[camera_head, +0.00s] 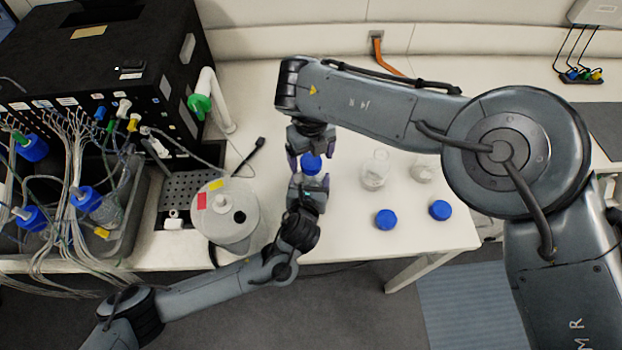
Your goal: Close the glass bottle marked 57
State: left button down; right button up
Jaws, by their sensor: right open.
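A blue cap (311,163) shows between my two grippers over the white table, and a glass bottle under it is mostly hidden. My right gripper (308,154) is open, its fingers on either side of the blue cap. My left gripper (309,184) comes from the front and sits just below the cap; whether it is shut on the bottle is hidden. Two clear glass bottles without caps stand to the right, one nearer (375,170) and one farther right (423,169). Two loose blue caps, the left one (386,219) and the right one (439,210), lie in front of them. I cannot read the number 57.
A white round container (225,215) with red and yellow labels stands left of my grippers. A black box (100,60), many tubes and blue-capped bottles (87,199) crowd the left side. The table (350,250) is clear near its front edge.

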notch_tip(320, 180, up, 11)
jog(key=shift+f, duration=0.15)
dwell(0.4)
pick_arm(q)
grip_release()
jog(key=shift+s+r, duration=0.25)
jog(key=shift+s, duration=0.25)
jog(key=v, duration=0.8)
jog(key=shift+s+a+r, duration=0.1)
jog(key=shift+s+r, duration=0.05)
jog(key=shift+s+a+r+p, duration=0.15)
jog(key=shift+s+p, duration=0.25)
jog(key=shift+s, duration=0.25)
pick_arm(e)
jog(key=shift+r, duration=0.35)
